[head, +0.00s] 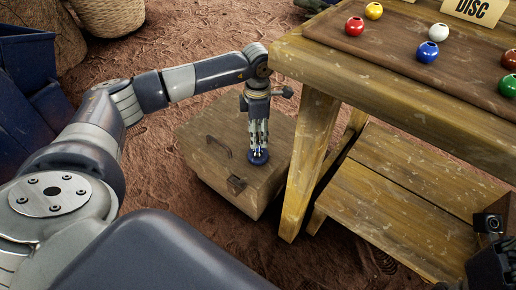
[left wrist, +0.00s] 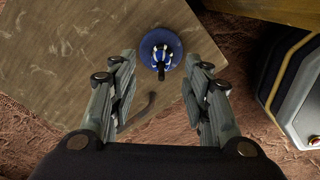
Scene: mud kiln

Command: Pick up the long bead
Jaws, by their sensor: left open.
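A blue and white striped piece (left wrist: 160,56) stands in a round blue dish (left wrist: 148,42) in the left wrist view. I take the striped piece for the long bead, though it is small. The dish (head: 258,158) rests on the lid of a wooden box in the head view. My left gripper (head: 258,146) points down over it and hides most of the striped piece there. In the left wrist view my left gripper (left wrist: 159,70) is open and empty, its fingers on either side of the piece. A dark part of my right arm shows at the lower right; its jaws cannot be made out.
The wooden box (head: 210,172) has a handle and latch and stands on reddish ground beside a wooden table (head: 290,58). A low wooden step (head: 400,190) stands below. Blue crates (head: 28,75) are left.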

